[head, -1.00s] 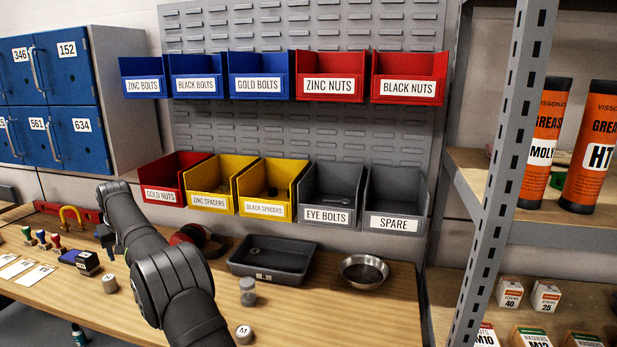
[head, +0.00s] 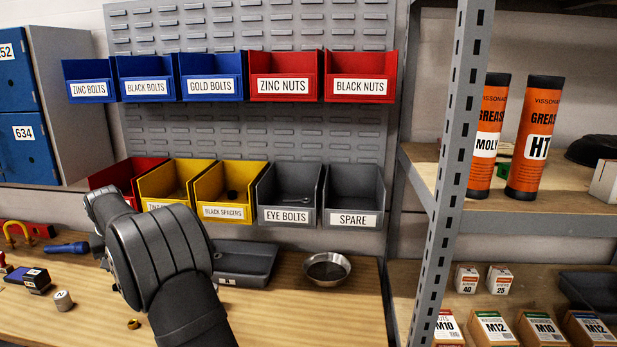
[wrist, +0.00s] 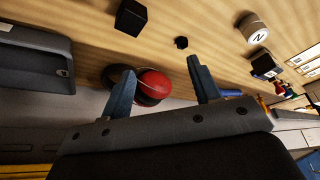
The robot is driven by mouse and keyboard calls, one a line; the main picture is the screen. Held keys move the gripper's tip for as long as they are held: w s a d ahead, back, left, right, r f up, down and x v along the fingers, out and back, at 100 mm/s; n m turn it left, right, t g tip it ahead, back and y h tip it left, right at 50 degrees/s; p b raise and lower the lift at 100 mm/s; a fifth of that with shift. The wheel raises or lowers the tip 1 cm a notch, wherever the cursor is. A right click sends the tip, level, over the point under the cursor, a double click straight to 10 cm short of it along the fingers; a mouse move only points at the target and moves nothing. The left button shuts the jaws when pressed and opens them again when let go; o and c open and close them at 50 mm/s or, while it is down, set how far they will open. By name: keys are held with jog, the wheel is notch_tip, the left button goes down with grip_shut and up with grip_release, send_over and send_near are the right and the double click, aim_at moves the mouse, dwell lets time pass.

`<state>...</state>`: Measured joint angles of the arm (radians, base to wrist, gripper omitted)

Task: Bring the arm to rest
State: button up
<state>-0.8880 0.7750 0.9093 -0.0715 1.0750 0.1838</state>
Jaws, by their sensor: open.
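My gripper (wrist: 161,88) shows in the wrist view with its two blue-grey fingers apart and nothing held between them. It is above the wooden workbench (wrist: 190,20), with a red and black round object (wrist: 152,86) beyond the fingers; I cannot tell how far off that object is. In the head view my dark arm rises from the bottom over the bench (head: 290,310) and hides the gripper. The arm covers part of the grey tray (head: 245,262) and the lower left bins.
Labelled bins hang in two rows on the louvred panel (head: 255,125). A metal bowl (head: 327,270) stands right of the tray. A shelf upright (head: 458,150) and orange grease tubes (head: 535,140) are at the right. Blue lockers (head: 25,120) are at the left. The bench front is mostly clear.

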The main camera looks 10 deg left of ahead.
jog(key=s+d+f+m, duration=0.2)
jog(key=d, duration=0.3)
jog(key=s+a+f, duration=0.1)
jog(key=a+f, duration=0.2)
jog(key=a, duration=0.2)
jog(key=shift+s+a, duration=0.25)
jog(key=shift+s, duration=0.15)
jog(key=shift+o, duration=0.4)
jog(key=o, duration=0.9)
jog(key=shift+c, duration=0.2)
jog(key=s+d+r+m, duration=0.2)
jog(key=d+r+m, duration=0.15)
jog(key=d, duration=0.45)
jog(key=s+d+r+m, duration=0.2)
jog(key=d+r+m, duration=0.15)
jog(key=d, duration=0.55)
jog(key=shift+n+t+h, duration=0.3)
jog(key=shift+n, duration=0.2)
jog(key=x, duration=0.8)
jog(key=shift+w+a+f, duration=0.1)
jog(key=shift+w+a, duration=0.3)
